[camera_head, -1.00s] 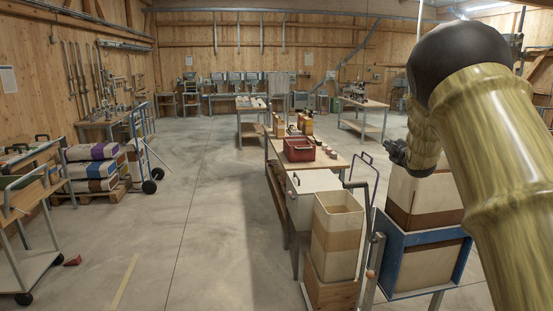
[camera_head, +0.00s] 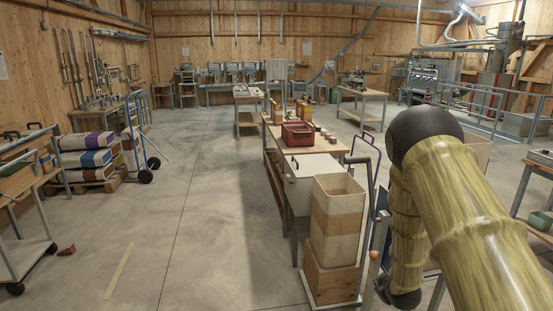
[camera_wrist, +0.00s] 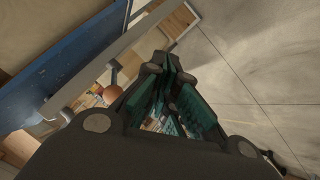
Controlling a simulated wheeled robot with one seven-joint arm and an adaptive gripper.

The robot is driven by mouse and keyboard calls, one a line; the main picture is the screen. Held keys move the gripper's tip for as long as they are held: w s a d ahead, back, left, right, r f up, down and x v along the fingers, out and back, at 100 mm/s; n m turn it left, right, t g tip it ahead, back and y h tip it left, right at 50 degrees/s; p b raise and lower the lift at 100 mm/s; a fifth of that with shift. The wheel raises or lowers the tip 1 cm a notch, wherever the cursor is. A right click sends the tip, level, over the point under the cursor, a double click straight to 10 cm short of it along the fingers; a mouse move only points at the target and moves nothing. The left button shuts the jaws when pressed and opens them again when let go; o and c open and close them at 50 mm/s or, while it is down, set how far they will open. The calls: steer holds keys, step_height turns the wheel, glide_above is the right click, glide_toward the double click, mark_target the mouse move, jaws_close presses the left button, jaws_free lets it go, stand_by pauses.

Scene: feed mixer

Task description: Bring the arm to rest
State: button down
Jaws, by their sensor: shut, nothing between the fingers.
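My arm fills the right of the head view, bent at a dark joint, its forearm hanging down beside the crank stand.
A tall beige bin (camera_head: 337,222) stands just left of my forearm. A workbench (camera_head: 334,149) with a red crate (camera_head: 298,134) lies beyond it. A side table (camera_head: 541,160) stands at the right edge. The floor left of the bench is open.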

steer(key=s+a+f+m+g+b, duration=0.2)
steer(key=s+a+f+b, duration=0.15)
steer(key=s+f, duration=0.85)
steer(key=s+a+f+m+g+b, duration=0.2)
steer(key=s+a+f+g, duration=0.15)
steer(key=s+f, duration=0.8)
steer(key=s+a+f+m+g+b, duration=0.1)
steer(key=s+a+f+g+b, duration=0.1)
steer(key=s, duration=1.2)
steer(key=s+a+f+m+g+y+b, duration=0.1)
steer(key=s+a+f+g+b, duration=0.1)
steer(key=s, duration=1.3)
steer(key=shift+a+f+m+b, duration=0.4)
steer(key=shift+a+f+b, duration=0.5)
steer(key=shift+a, duration=0.1)
